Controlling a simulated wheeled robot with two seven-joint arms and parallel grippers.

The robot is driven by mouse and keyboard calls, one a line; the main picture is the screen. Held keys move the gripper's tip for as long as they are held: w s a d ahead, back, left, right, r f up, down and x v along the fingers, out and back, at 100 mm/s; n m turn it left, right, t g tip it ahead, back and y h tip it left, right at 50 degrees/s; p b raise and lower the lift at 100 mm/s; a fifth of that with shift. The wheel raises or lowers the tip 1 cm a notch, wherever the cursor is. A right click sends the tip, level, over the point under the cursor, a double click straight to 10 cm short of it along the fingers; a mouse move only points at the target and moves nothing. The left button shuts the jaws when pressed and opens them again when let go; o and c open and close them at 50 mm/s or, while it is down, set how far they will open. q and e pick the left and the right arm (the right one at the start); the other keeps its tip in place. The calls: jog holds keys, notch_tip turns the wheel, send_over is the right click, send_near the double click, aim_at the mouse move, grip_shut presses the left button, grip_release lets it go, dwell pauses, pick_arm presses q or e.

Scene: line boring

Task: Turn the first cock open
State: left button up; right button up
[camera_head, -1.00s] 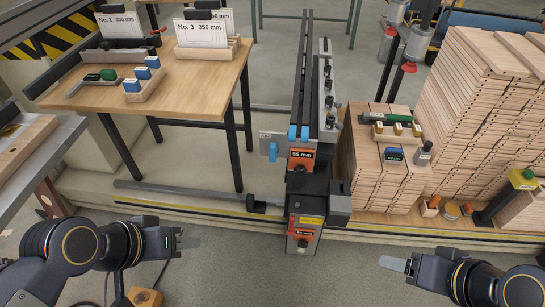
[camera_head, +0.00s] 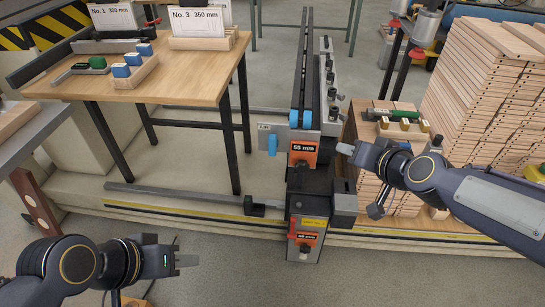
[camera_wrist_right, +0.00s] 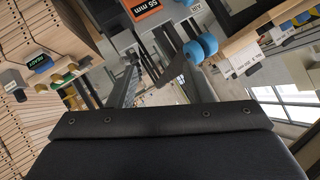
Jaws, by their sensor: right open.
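The boring machine's rails (camera_head: 301,70) run away from me, with two blue rollers (camera_head: 301,121) at their near end. A blue lever (camera_head: 272,145) hangs below a small grey plate with a label (camera_head: 264,127), left of the rails. Several black knobs (camera_head: 329,78) line the grey bar on the right. I cannot tell which part is the first cock. My right gripper (camera_head: 345,149) is open, just right of the orange 55 mm sign (camera_head: 303,154), with nothing seen in it.
A wooden table (camera_head: 190,88) with number cards and blue-topped blocks stands at left. Stacked drilled boards (camera_head: 480,90) stand at right, with a green-handled tool (camera_head: 392,114) on a lower stack. A grey bar (camera_head: 180,196) lies low at left. The front floor is open.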

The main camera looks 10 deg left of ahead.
jog(key=w+a+f+t+h+b, duration=0.25)
jog(key=w+a+f+b, duration=0.25)
jog(key=w+a+f, duration=0.55)
jog(key=n+t+h+p, duration=0.1)
jog(key=t+h, duration=0.2)
jog(key=t, duration=0.2)
send_near(272, 143)
jog(key=w, duration=1.1)
pick_arm(q)
notch_tip(272, 143, down, 6)
